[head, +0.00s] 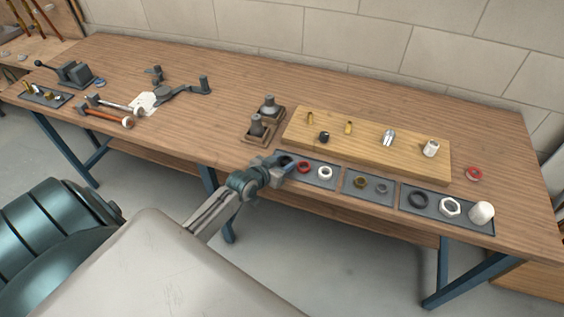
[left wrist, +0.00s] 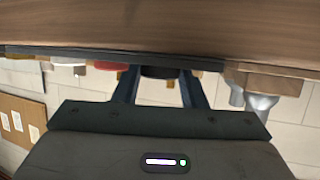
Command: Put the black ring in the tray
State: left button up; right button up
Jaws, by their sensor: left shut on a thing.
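The black ring (head: 286,159) is at the left end of the left dark tray (head: 322,183), beside a red ring (head: 304,167) and a white ring (head: 325,172). My left gripper (head: 280,164) reaches in from the table's front edge and is shut on the black ring. In the left wrist view, which is upside down, the black ring (left wrist: 160,72) sits between the two fingers, right at the tray's surface. I cannot tell whether it touches the tray. The fingers partly hide it in the head view. My right gripper is not in view.
Two more dark trays with fittings (head: 369,197) (head: 433,210) lie to the right. A wooden board (head: 370,139) with small parts is behind the trays. Two dark fittings on wooden blocks (head: 258,130) stand left of the board. Another red ring (head: 474,174) lies at the right.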

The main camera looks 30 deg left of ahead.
pick_arm(q)
jog(key=shift+f, duration=0.15)
jog(key=o, duration=0.7)
jog(key=shift+c, duration=0.2)
jog(key=shift+r, duration=0.25)
jog(key=v, duration=1.2)
jog(key=shift+f, duration=0.15)
